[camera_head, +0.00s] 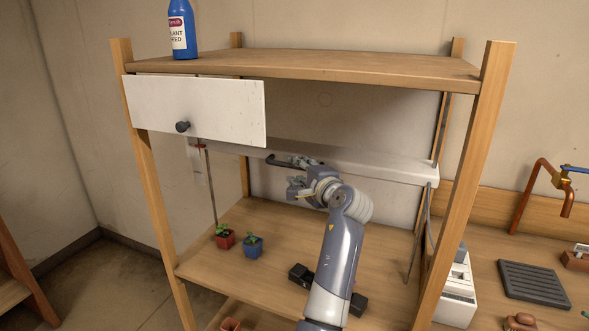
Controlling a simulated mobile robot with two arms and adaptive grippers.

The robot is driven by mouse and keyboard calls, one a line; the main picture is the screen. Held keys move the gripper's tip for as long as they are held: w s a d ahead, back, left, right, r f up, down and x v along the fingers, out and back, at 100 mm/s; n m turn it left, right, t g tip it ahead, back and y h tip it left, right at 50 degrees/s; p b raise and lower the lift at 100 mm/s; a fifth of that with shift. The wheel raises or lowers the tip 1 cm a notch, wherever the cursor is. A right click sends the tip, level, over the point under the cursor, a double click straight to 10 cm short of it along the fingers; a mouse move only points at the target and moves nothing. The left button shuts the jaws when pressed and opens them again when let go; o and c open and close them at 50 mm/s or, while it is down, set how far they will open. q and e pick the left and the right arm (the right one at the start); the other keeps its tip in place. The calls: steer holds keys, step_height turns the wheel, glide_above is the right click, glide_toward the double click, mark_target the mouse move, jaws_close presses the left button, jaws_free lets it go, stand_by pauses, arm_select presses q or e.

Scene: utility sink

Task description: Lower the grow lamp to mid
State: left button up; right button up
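The grow lamp (390,168) is a long pale bar hung across the wooden rack, between the top board and the plant shelf. A dark handle (284,162) sticks out from its front edge. Whether a finger touches the handle cannot be told. The gripper hides the handle's right end.
A white drawer (205,108) with a dark knob is at upper left. Seedlings in a red pot (225,242) and a blue pot (252,249) stand on the shelf below. A black object (300,273) lies beside my forearm. A blue bottle (182,30) stands on top.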

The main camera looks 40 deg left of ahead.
arm_select(q)
steer(key=v, duration=0.3)
steer(key=shift+s+d, duration=0.3)
